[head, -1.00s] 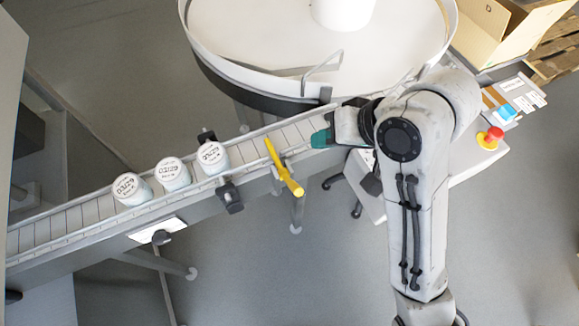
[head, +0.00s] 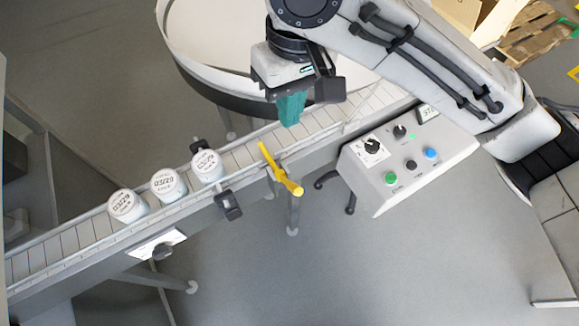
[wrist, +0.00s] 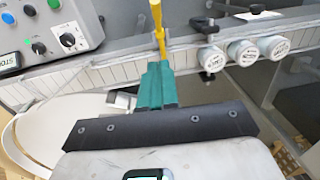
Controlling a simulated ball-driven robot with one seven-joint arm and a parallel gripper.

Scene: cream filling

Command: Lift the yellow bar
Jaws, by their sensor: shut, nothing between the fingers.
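The yellow bar (head: 281,170) lies across the conveyor in the head view, with its thicker end past the near rail. It also shows in the wrist view (wrist: 158,25), where it stands just beyond the fingertips. My gripper (head: 290,122) has teal fingers and hangs above and behind the bar, over the conveyor's far side. In the wrist view my gripper (wrist: 156,68) has its fingers together with nothing between them. A gap to the bar shows in the head view.
The conveyor (head: 82,240) carries three white jars, the closest (head: 207,165) left of the bar. A black clamp (head: 229,205) sits on the near rail. A control box (head: 408,162) with knobs stands right of the bar. The round table (head: 200,60) is behind.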

